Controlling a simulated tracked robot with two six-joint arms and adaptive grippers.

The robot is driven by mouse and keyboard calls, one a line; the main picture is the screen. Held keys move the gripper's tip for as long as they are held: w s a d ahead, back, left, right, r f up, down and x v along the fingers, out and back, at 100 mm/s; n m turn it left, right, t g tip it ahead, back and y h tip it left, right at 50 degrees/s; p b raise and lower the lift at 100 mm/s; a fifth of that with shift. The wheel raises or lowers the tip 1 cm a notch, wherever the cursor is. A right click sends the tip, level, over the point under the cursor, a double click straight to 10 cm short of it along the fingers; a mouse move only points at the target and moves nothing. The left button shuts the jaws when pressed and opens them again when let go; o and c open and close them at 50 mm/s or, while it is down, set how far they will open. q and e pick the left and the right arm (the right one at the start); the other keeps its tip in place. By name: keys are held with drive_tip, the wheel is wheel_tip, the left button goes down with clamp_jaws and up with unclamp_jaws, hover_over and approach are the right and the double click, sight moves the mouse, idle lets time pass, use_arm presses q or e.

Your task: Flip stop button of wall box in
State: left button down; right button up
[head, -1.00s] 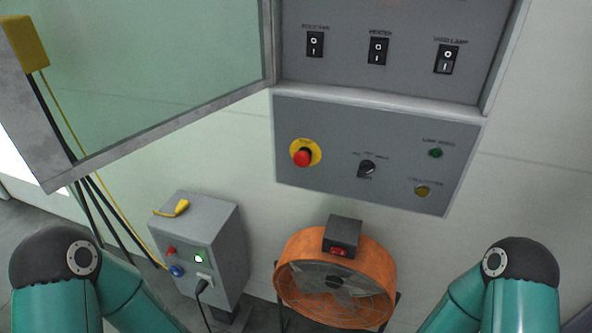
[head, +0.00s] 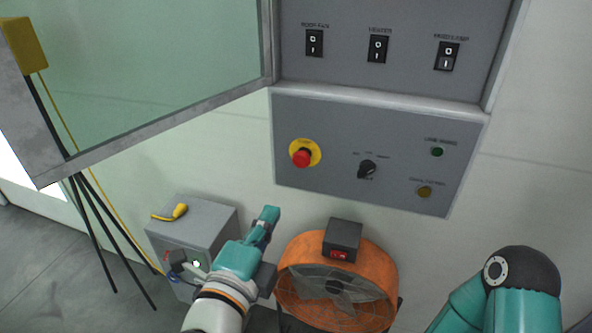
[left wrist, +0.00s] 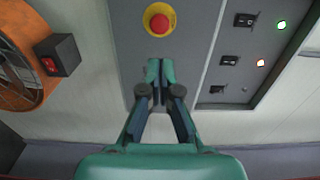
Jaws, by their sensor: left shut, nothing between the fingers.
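The stop button is a red mushroom knob (head: 301,157) on a yellow disc, at the left of the wall box's grey lower panel (head: 330,128). In the left wrist view the stop button (left wrist: 159,22) is just beyond the fingertips. My left gripper (head: 268,212) is below and left of the button in the head view, pointing up toward the panel. Its fingers also show in the left wrist view (left wrist: 160,70), close together, with nothing between them and apart from the button. My right gripper is out of view; only part of that arm shows.
A black selector (head: 367,169), green lamp (head: 437,152) and yellow lamp (head: 424,192) share the panel. Rocker switches (head: 377,49) sit above. An orange fan (head: 297,250) stands below right of the left gripper, a grey floor box (head: 215,220) behind the arm. An open glazed door (head: 150,135) hangs left.

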sight(299, 162)
use_arm(q)
drive_tip(key=p+x, duration=0.3)
drive_tip(key=x, duration=1.1)
drive_tip(key=shift+f, duration=0.1)
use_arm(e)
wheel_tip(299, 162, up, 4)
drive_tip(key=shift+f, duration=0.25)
use_arm(q)
drive_tip(key=shift+a, duration=0.1)
